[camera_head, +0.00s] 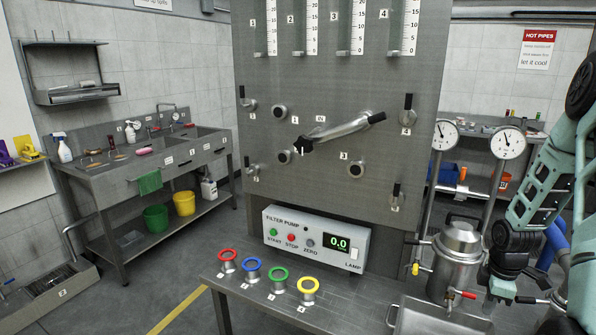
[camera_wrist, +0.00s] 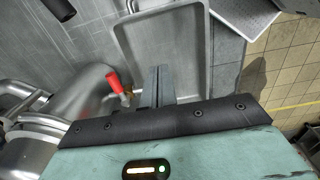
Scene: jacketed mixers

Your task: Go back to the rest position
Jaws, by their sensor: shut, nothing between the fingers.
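My gripper (camera_wrist: 157,88) is shut and empty, with its two grey fingers together in the wrist view. The fingers point over a steel basin (camera_wrist: 185,60). In the head view my teal arm comes down along the right edge, and the teal gripper body (camera_head: 502,287) sits low, right of a lidded steel vessel (camera_head: 457,265). A red-handled valve (camera_head: 464,293) projects low on the vessel. The same red handle (camera_wrist: 113,80) shows just left of the fingers in the wrist view, apart from them. The fingertips are hard to make out in the head view.
A steel panel (camera_head: 290,195) with valves and a long lever (camera_head: 345,128) stands in the middle. A filter pump box (camera_head: 318,240) and several coloured rings are below it. Two gauges (camera_head: 507,143) on posts stand behind my arm. A sink bench (camera_head: 110,180) is at left.

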